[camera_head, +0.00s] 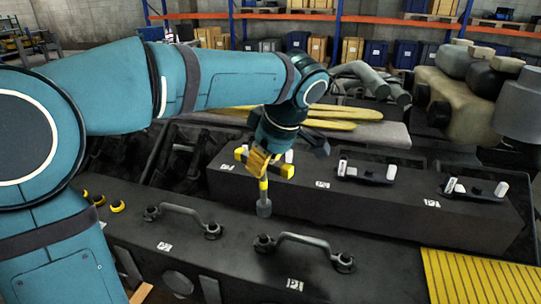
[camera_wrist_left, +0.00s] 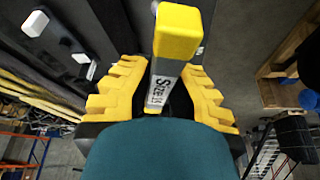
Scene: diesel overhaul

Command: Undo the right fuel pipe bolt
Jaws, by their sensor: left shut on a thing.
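My left gripper (camera_head: 258,160) is shut on a T-handled socket wrench (camera_head: 263,186) with yellow handle ends. The wrench hangs about upright, with its grey socket pointing down over the dark engine block. In the left wrist view the handle (camera_wrist_left: 177,38) lies between the yellow finger pads, and a "Size" label shows. The right fuel pipe (camera_head: 305,243) is a grey curved pipe on the block's near ledge. Its left end bolt (camera_head: 264,242) shows below the socket, apart from it in the picture; its right end bolt (camera_head: 344,262) is farther off. My right gripper is out of view.
A second fuel pipe (camera_head: 182,213) lies to the left on the same ledge. Behind, a raised dark cover (camera_head: 300,197) carries several rocker assemblies (camera_head: 366,173). A yellow ribbed plate (camera_head: 478,278) is at the right. Several yellow caps (camera_head: 117,206) sit left.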

